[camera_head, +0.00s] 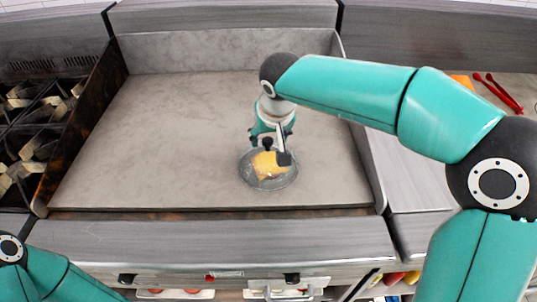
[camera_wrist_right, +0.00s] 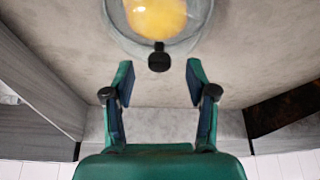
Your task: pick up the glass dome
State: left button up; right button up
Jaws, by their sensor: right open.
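The clear glass dome (camera_head: 286,180) sits on the grey griddle plate near its front edge, right of the middle. A yellow food item (camera_head: 267,165) shows through the glass. The dome has a black knob (camera_head: 267,143). In the right wrist view the dome (camera_wrist_right: 198,18) is at the top, with its knob (camera_wrist_right: 159,57) just beyond the fingertips and roughly centred between them. My right gripper (camera_head: 269,147) is over the dome; its fingers (camera_wrist_right: 160,76) are spread with nothing between them. My left gripper is out of view.
The griddle (camera_head: 170,130) is otherwise clear, with raised walls at the back and sides. A burner grate (camera_head: 35,130) stands at the left. Red utensils (camera_head: 503,92) lie on the right counter. Part of my left arm shows at the lower left.

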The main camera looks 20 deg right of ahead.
aim_at(268, 140)
jog(key=shift+w+x, duration=0.2)
jog(key=shift+x, duration=1.75)
jog(key=shift+r, duration=0.1)
grip_shut()
